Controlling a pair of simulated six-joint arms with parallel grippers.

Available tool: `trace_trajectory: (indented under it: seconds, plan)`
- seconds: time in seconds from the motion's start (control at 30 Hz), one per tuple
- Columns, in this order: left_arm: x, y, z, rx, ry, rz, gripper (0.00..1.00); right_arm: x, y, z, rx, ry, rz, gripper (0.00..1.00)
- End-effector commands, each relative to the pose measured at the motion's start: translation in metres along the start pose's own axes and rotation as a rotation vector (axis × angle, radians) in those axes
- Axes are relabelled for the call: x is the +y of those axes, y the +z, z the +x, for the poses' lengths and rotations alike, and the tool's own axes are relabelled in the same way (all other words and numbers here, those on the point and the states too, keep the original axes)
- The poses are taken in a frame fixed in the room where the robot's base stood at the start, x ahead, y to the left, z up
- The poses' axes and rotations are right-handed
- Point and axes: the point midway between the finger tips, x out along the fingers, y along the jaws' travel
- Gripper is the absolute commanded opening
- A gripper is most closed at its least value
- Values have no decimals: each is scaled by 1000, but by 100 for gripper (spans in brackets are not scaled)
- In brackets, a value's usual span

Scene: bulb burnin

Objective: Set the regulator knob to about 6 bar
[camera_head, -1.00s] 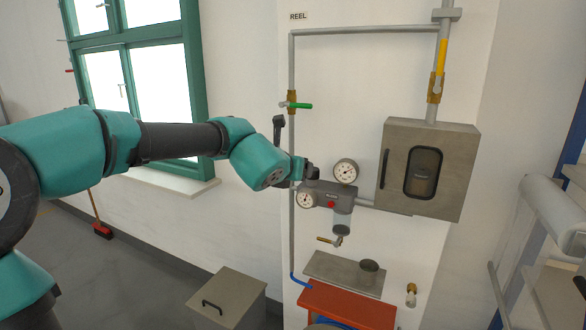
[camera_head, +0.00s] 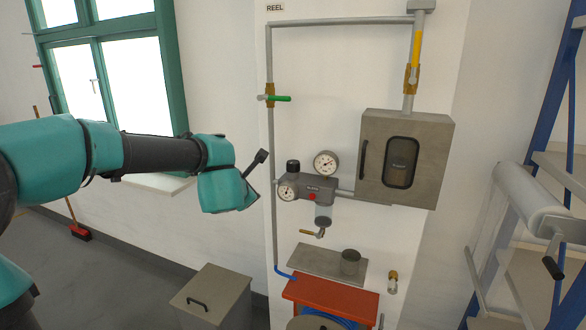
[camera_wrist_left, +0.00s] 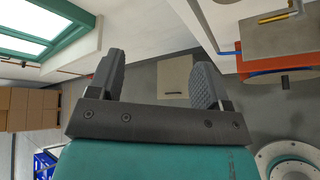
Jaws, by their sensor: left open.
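The regulator (camera_head: 318,186) is a dark grey block on the wall pipe, with a red button. Its black knob (camera_head: 293,166) stands upright on the left end, uncovered. A round white gauge (camera_head: 326,163) sits above the block and a second gauge (camera_head: 287,191) is on its left front. Their needles are too small to read. In the left wrist view my left gripper (camera_wrist_left: 158,80) is open and empty, with floor beyond. My right gripper is not in view.
A grey cabinet (camera_head: 405,160) hangs right of the regulator. A green-handled valve (camera_head: 279,98) is on the pipe above. A small drain tap (camera_head: 312,233) hangs below, over a red bench (camera_head: 330,297). A grey lidded box (camera_head: 212,297) stands on the floor. Free wall surrounds the knob's left.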

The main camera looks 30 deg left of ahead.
Motion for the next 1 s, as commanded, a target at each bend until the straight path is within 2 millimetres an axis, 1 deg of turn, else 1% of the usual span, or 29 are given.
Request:
trace_trajectory:
  seconds: [0.03, 0.2, 0.3, 0.5, 0.63, 0.77, 0.9, 1.0]
  plan:
    - [2, -10, 3, 11, 18, 80, 72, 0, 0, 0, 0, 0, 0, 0]
    - [16, -37, 12, 38, 89, 357, 72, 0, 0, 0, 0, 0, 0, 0]
    - [25, -49, 16, 46, 130, 519, 72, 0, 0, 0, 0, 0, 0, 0]
    - [43, -62, 22, 46, 215, 840, 72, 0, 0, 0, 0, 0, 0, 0]
    - [52, -64, 25, 31, 273, 1044, 72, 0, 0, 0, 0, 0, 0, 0]
    - [59, -61, 28, 4, 333, 1244, 72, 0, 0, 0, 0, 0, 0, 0]
    - [62, -52, 29, -41, 402, 1455, 72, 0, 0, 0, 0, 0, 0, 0]
    - [60, -44, 30, -83, 453, 1601, 72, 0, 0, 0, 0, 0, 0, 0]
